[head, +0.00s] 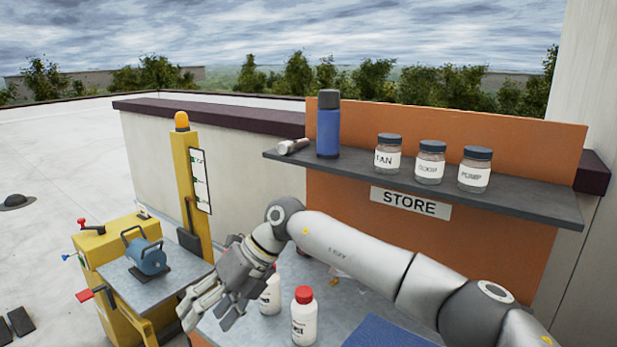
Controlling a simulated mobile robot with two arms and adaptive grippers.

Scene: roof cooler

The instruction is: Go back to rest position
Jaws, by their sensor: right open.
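My right arm comes in from the lower right and reaches left across the grey worktop. My right gripper (205,303) is open with nothing between its fingers, above the left end of the worktop. It is just left of a white bottle that it partly hides. My left gripper is not in view.
A white bottle with a red cap (304,316) stands on the worktop (338,318), close to my gripper and arm. A second white bottle (271,296) is partly hidden. The shelf (345,172) above holds a blue flask (328,128) and labelled jars. A yellow machine (105,248) stands left.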

